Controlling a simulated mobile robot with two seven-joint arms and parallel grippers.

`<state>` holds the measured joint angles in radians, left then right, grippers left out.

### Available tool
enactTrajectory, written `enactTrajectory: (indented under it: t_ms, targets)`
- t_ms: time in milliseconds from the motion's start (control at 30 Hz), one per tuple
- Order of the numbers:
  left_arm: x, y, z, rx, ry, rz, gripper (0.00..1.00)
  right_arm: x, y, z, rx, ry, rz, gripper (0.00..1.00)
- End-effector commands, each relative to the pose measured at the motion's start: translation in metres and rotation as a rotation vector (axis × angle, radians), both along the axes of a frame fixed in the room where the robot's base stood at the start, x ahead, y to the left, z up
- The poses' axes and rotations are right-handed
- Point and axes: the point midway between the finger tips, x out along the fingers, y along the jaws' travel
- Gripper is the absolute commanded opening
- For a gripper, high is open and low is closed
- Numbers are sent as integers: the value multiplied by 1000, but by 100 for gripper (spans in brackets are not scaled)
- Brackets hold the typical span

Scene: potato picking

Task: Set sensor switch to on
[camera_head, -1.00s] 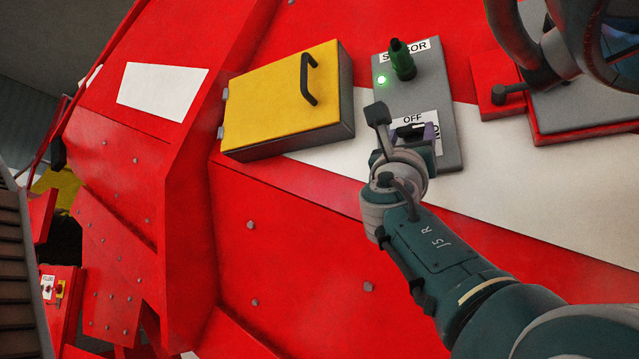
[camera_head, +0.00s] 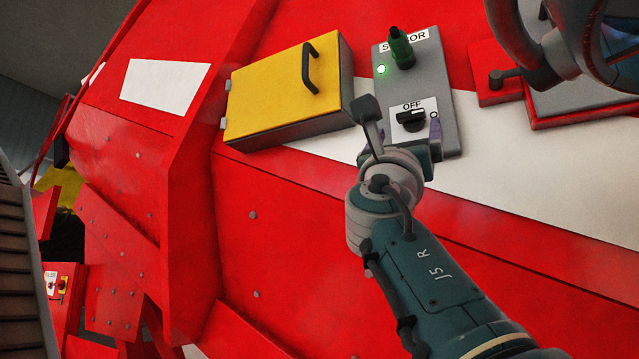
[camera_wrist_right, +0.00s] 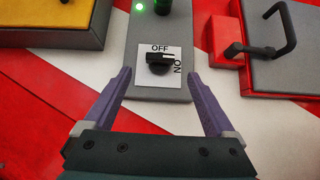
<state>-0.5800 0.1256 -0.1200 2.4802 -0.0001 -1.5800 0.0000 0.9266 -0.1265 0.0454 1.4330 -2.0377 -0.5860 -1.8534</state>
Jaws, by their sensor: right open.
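The sensor switch (camera_head: 410,117) is a black knob on a white plate marked OFF at the top and ON at the right side. Its bar lies crosswise, with one end towards ON; it also shows in the wrist view (camera_wrist_right: 158,63). The plate sits on a grey sensor box (camera_head: 437,84). My right gripper (camera_wrist_right: 158,76) is open and empty. Its purple fingers are apart, just below the knob in the wrist view and not touching it. In the head view my right gripper (camera_head: 410,140) is partly hidden by its own wrist. My left gripper is not in view.
A green lamp (camera_head: 381,69) glows on the sensor box beside a green sensor piece (camera_head: 402,48). A yellow box (camera_head: 285,95) with a black handle stands to the left. A grey box on a red base (camera_head: 587,108) is at the right. The red panel below is clear.

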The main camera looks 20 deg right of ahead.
Motion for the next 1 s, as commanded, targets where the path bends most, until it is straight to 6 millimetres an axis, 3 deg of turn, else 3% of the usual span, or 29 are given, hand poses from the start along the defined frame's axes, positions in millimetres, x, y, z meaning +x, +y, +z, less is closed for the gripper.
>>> enactTrajectory:
  t_ms: [33, 200, 867, 933, 1000]
  targets:
    - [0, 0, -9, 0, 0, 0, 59, -4, 6, -12, 1, 0, 2, 90]
    - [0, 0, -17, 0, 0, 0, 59, -14, 17, -25, 2, -1, 1, 90]
    - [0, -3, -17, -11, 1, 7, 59, -17, 19, -29, 11, -3, 6, 90]
    - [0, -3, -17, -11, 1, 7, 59, -17, 13, -41, 60, -15, 39, 90]
    - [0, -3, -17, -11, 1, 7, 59, -19, 1, -67, 170, -46, 108, 90]
